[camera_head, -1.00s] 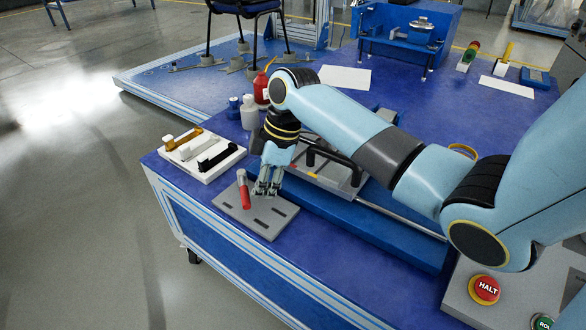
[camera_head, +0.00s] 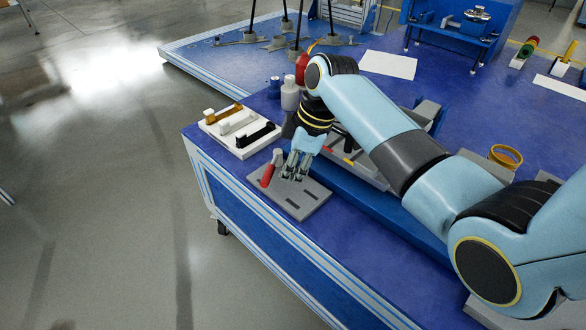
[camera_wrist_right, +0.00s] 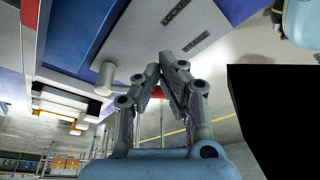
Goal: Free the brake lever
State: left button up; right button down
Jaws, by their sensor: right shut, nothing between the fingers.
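The brake lever (camera_head: 268,174), with a red grip and a grey upper end, stands tilted on a grey slotted plate (camera_head: 309,204) at the table's front left corner. My right gripper (camera_head: 292,175) points down just right of the lever, over the plate. Its fingers are shut with nothing between them; they also show together in the right wrist view (camera_wrist_right: 168,60). Whether the fingers touch the lever cannot be told. My left gripper is out of view.
A white tray (camera_head: 244,153) with amber, white and black handles lies left of the plate. A white bottle (camera_head: 289,97) and a red one (camera_head: 302,68) stand behind. A grey fixture is partly hidden behind my right arm. An amber ring (camera_head: 506,156) lies to the right.

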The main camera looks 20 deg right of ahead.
jog(key=shift+r, duration=0.1)
jog(key=v, duration=0.7)
jog(key=shift+r, duration=0.35)
jog(key=shift+d, duration=0.15)
